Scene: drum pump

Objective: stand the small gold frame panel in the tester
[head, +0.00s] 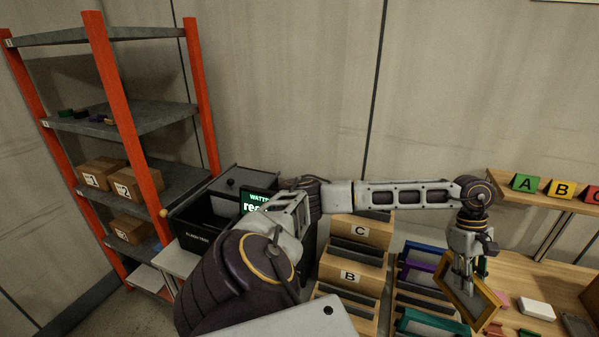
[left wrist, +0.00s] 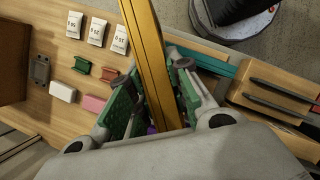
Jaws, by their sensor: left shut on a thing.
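A small gold frame panel (head: 486,304) hangs tilted from my left gripper (head: 464,264) at the right of the head view, above the wooden table. In the left wrist view the gold panel (left wrist: 149,52) runs edge-on between the green-padded fingers of the left gripper (left wrist: 148,108), which is shut on it. The black tester (head: 197,229) stands at the left on a white-topped stand, with a lit green-text screen (head: 258,200) partly hidden by my arm. Its inside is mostly hidden. My right gripper is not in view.
Wooden slotted racks marked C (head: 359,230) and B (head: 350,276) stand between the tester and the panel. A rack with purple and teal panels (head: 420,270) is beside the gripper. A white block (head: 537,310) lies at right; an orange shelf (head: 128,105) stands at left.

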